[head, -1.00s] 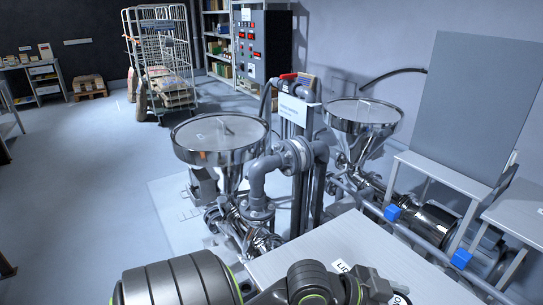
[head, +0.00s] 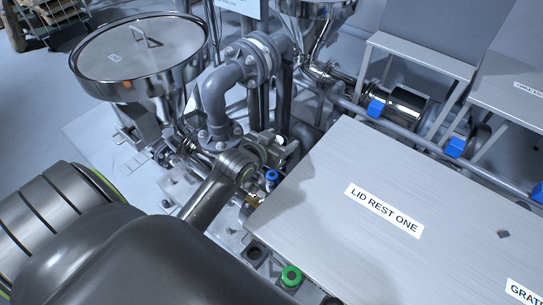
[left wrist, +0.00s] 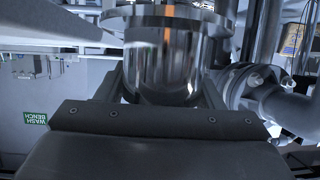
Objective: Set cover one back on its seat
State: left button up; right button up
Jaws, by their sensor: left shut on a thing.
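I cannot tell what that part belongs to. My right gripper is out of view.
A bare metal table marked LID REST ONE (head: 384,208) stands at the right. Grey flanged pipes (head: 232,82) rise beside the hopper. A second hopper (head: 318,14) stands behind. A green knob (head: 291,275) sits by the table's near corner. A WASH BENCH sign (left wrist: 35,118) appears upside down.

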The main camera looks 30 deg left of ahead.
pick_arm(q)
jog(key=shift+n+y, duration=0.7)
jog(key=shift+y, duration=0.1)
jog(key=a+f, duration=0.1)
jog(key=f, duration=0.2)
jog(key=w+f+b, duration=0.1)
jog(key=f, duration=0.3)
jog(key=w+a+f+b, duration=0.1)
jog(key=f, duration=0.2)
jog(key=shift+w+a+f, duration=0.15)
jog(key=shift+a+f, duration=0.1)
jog(key=shift+a, duration=0.05)
jog(key=shift+a+f+b, duration=0.15)
jog(key=shift+f+b, duration=0.4)
jog(key=shift+f, duration=0.1)
jog(key=shift+f+b, duration=0.3)
jog(key=shift+b, duration=0.1)
notch_tip(320, 180, down, 4)
jog(key=b, duration=0.4)
jog(key=shift+r, duration=0.1)
jog(key=shift+f+b, duration=0.6)
jog(key=shift+b, duration=0.25)
jog(key=shift+f+b, duration=0.25)
jog(key=shift+b, duration=0.05)
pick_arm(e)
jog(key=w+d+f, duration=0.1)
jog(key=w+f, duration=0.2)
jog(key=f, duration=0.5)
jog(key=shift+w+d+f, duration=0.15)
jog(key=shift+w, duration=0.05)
